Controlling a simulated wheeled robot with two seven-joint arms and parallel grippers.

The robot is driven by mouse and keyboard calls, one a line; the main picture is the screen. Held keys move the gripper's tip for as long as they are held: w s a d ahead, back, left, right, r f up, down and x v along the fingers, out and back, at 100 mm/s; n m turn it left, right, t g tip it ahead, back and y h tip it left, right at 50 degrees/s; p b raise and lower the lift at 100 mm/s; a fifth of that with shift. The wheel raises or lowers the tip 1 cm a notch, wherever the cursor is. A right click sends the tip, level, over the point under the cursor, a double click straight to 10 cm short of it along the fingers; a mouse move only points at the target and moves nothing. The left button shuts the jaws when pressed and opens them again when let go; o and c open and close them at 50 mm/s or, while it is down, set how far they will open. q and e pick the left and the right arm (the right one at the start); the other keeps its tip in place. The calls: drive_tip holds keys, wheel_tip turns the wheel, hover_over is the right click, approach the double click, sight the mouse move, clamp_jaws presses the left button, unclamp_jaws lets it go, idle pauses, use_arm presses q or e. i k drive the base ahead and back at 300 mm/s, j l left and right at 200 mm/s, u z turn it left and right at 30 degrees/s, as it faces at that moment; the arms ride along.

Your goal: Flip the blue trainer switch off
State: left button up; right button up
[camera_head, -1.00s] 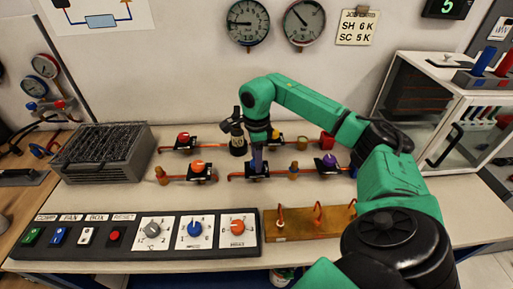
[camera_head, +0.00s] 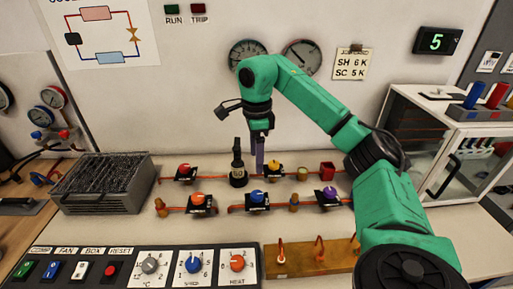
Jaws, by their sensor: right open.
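On the front control panel a blue rocker switch (camera_head: 52,269) sits under the FAN label. On the pipe rig behind it, a blue-knobbed fitting (camera_head: 257,197) sits on a black base in the front row. The pictures do not settle which of these is the trainer switch, or its on/off position. My right gripper (camera_head: 258,167) points down, open and empty, above and behind the blue-knobbed fitting, apart from it. My left gripper is not in view.
Red (camera_head: 185,171), orange (camera_head: 198,200), yellow (camera_head: 275,169) and purple (camera_head: 329,194) fittings stand close by. A black bottle-shaped object (camera_head: 238,170) stands left of my gripper. A wooden block with hooks (camera_head: 300,263) lies in front. A glass-fronted cabinet (camera_head: 460,150) is at right.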

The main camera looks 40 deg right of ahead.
sight(53, 266)
drive_tip(key=k+j, duration=1.2)
drive_tip(key=j, duration=0.15)
